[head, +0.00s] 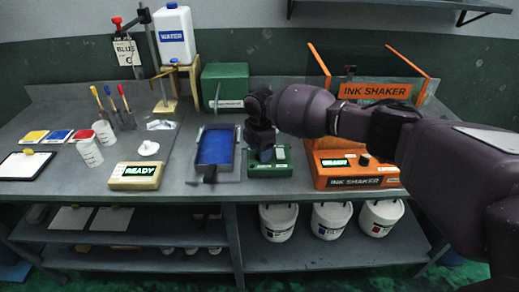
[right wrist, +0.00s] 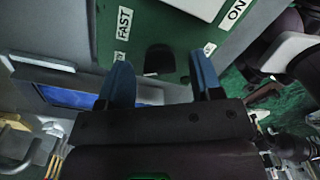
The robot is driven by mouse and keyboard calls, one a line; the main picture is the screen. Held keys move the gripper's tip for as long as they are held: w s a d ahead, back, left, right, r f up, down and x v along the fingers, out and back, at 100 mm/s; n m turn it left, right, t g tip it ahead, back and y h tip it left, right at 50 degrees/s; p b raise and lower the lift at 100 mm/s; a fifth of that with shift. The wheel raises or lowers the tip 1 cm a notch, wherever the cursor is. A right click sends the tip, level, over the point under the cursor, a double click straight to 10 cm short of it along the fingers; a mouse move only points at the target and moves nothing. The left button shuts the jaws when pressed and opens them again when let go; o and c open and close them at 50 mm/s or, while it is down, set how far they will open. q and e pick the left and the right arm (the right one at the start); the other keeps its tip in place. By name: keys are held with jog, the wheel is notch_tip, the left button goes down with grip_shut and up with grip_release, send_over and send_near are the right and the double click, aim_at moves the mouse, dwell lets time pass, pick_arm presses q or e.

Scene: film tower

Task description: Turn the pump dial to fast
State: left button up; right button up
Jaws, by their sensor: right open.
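The pump is a green box (head: 283,168) on the bench, right of the blue tray. In the right wrist view its green top (right wrist: 180,30) carries a FAST label (right wrist: 124,20), an ON label (right wrist: 237,9) and a dark dial (right wrist: 160,57). My right gripper (head: 262,153) is above the box, pointing down, and hides the dial in the head view. In the right wrist view its two blue fingers (right wrist: 160,75) are apart, with the dial between their tips. I cannot tell whether they touch it, nor the dial's setting. My left gripper is not in view.
A blue tray (head: 216,146) stands close left of the pump, and the orange ink shaker (head: 355,180) close right. A green cabinet (head: 225,85) is behind. A yellow READY unit (head: 137,176) sits further left. White buckets (head: 331,220) stand on the lower shelf.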

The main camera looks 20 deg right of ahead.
jog(key=shift+c, duration=0.9)
jog(key=c, duration=0.8)
jog(key=shift+o, duration=0.2)
